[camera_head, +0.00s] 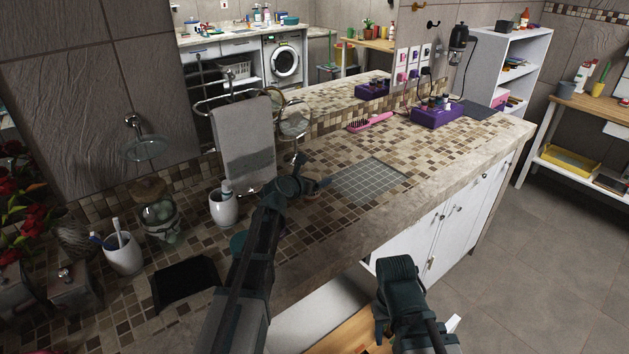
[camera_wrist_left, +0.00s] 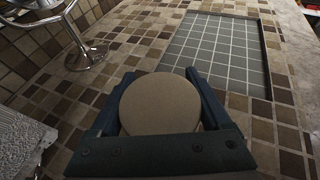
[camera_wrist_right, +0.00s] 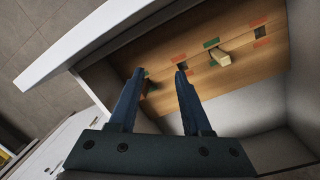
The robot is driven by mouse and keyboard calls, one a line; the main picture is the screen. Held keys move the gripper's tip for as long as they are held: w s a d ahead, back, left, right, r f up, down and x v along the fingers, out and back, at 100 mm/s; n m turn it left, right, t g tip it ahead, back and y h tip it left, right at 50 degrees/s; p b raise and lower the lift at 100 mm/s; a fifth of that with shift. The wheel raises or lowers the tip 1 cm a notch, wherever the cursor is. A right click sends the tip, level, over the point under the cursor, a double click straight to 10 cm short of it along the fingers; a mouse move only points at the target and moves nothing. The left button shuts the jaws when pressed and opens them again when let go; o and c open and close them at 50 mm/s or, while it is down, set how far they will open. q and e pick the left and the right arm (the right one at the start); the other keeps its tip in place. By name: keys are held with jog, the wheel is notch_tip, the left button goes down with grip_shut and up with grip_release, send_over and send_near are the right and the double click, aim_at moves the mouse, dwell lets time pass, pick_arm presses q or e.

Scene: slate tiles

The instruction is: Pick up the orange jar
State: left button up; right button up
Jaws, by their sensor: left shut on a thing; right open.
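My left gripper (camera_wrist_left: 160,73) is shut on a round thing with a flat tan-brown top (camera_wrist_left: 160,105), a finger on each side of it. Only its top shows in the left wrist view, so I cannot tell its side colour or whether it is a jar. In the head view my left gripper (camera_head: 303,186) is over the mosaic counter, left of the grey grid panel (camera_head: 368,181); the panel also shows in the left wrist view (camera_wrist_left: 215,55). My right gripper (camera_wrist_right: 158,72) is open and empty above an open drawer. No orange jar is plain in view.
The drawer holds a wooden board (camera_wrist_right: 190,82) with coloured marks and a small pale block (camera_wrist_right: 222,57). On the counter (camera_head: 345,230) are a white cup (camera_head: 224,210), a toothbrush cup (camera_head: 123,255), a glass jar (camera_head: 160,220), a pink brush (camera_head: 370,122) and a purple box (camera_head: 437,117).

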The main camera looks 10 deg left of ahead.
pick_arm(q)
jog(key=shift+r+p, duration=0.35)
jog(key=shift+r, duration=0.25)
jog(key=shift+s+r+p, duration=0.15)
jog(key=shift+r+p, duration=0.45)
jog(key=shift+p, duration=0.05)
jog(key=shift+s+r+p, duration=0.15)
jog(key=shift+r+p, duration=0.45)
jog(key=s+d, duration=0.1)
jog(key=s, duration=0.4)
jog(key=s+d, duration=0.1)
jog(key=s, duration=0.4)
jog(key=s+d+r+p, duration=0.1)
jog(key=s, duration=0.4)
jog(key=shift+d, duration=0.2)
jog(key=shift+r, duration=0.1)
